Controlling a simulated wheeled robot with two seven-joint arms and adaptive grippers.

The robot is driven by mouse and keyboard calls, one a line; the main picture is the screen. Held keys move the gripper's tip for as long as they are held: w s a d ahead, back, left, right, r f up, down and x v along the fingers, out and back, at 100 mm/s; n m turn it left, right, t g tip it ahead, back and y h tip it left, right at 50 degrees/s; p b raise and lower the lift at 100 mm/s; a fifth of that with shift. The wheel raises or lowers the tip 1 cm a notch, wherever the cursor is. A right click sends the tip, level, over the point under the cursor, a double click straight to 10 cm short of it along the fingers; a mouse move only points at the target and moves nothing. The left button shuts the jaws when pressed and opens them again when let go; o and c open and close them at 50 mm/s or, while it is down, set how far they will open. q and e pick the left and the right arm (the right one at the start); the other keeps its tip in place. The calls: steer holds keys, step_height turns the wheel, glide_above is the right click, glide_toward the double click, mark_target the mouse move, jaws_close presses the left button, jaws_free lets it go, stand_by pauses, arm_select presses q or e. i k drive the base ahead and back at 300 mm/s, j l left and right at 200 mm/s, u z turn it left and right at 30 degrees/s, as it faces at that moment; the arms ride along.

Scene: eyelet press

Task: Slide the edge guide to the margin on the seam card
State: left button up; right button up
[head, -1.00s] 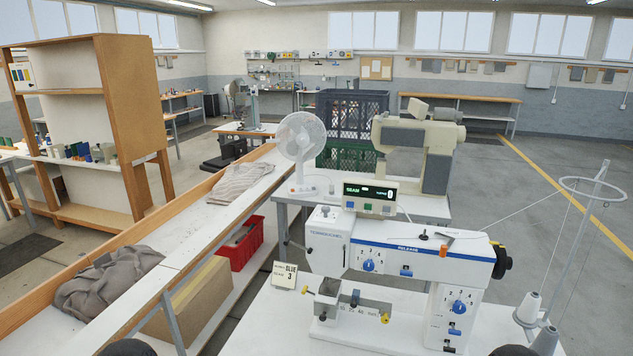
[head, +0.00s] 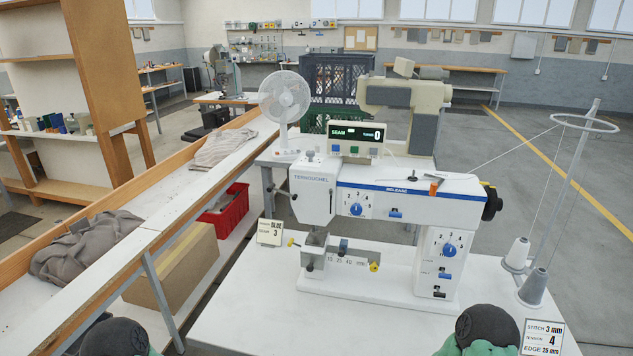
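The seam card (head: 543,338) stands at the lower right of the table and reads stitch 3 mm, tension 4, edge 25 mm. The white sewing machine (head: 400,200) stands mid-table. A grey scale bar (head: 350,257) marked in mm runs along its front left. What looks like the edge guide, a grey block (head: 314,250), sits at the bar's left end, left of the printed numbers. A yellow-tipped knob shows at each end of the bar. Neither gripper is in view; only dark and green parts of my arms show at the bottom edge.
A small card (head: 270,232) reading blue, 3 stands at the table's left edge. A thread stand (head: 535,270) with cones is at the right. A display box (head: 355,138) reading seam sits on the machine. The white tabletop (head: 300,325) in front is clear.

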mark_target(343, 245)
steer(key=z, duration=1.8)
steer(key=u, duration=1.5)
steer(key=k+j+z, duration=0.1)
steer(key=z, duration=0.3)
steer(key=k+j+z, duration=0.15)
steer(key=z, duration=0.3)
steer(key=k+j+z, duration=0.15)
steer(key=z, duration=0.25)
